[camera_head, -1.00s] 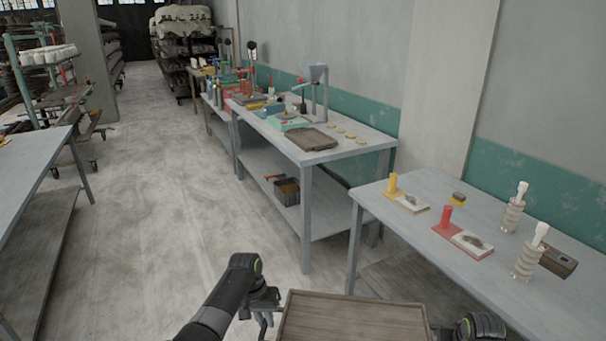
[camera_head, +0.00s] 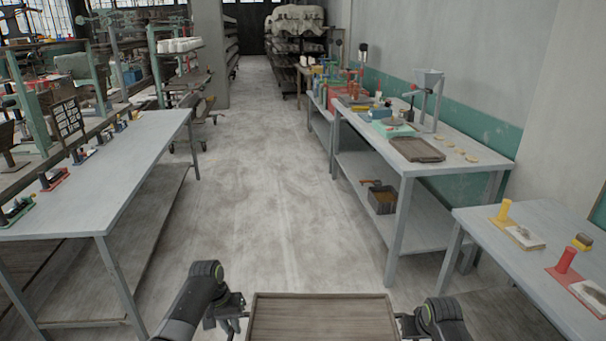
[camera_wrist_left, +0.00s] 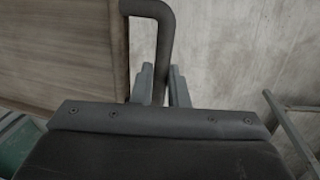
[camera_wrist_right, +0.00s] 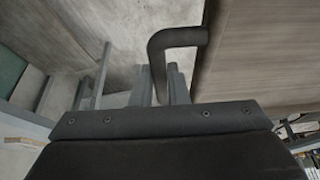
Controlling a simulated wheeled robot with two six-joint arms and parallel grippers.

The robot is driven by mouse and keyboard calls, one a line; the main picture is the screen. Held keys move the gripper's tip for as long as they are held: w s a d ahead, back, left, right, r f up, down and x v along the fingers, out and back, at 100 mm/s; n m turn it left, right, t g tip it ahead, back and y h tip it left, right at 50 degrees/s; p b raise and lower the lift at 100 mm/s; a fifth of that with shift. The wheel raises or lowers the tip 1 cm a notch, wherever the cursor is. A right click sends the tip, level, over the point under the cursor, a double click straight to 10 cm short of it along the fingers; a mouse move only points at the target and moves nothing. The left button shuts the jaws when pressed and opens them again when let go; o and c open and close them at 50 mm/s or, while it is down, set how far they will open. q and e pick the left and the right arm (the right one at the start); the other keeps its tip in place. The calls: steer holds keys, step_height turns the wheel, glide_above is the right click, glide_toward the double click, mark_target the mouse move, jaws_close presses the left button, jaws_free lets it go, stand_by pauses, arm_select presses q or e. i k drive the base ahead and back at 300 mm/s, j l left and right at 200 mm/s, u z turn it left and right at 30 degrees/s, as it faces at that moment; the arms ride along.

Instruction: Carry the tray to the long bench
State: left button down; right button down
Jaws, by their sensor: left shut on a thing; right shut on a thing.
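The wooden tray (camera_head: 320,320) is held level in front of me at the bottom of the head view; its near part is cut off. My left gripper (camera_head: 232,318) is shut on the tray's dark left handle (camera_wrist_left: 152,25). My right gripper (camera_head: 408,322) is shut on the dark right handle (camera_wrist_right: 178,38). The tray also shows in the left wrist view (camera_wrist_left: 60,50) and the right wrist view (camera_wrist_right: 265,55). A long grey bench (camera_head: 120,185) stands on the left, with several small coloured stands along its far side and a bare near side.
A nearer table (camera_head: 500,250) at the lower right bears red and yellow pieces. The aisle floor (camera_head: 270,190) between is clear. Racks (camera_head: 297,50) stand far back.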

mark_target(105, 182)
steer(key=i+u, duration=0.1)
steer(key=i, duration=4.9)
steer(key=i+u, duration=0.15)
steer(key=u, duration=0.15)
steer(key=i+u, duration=0.15)
steer(key=u, duration=1.1)
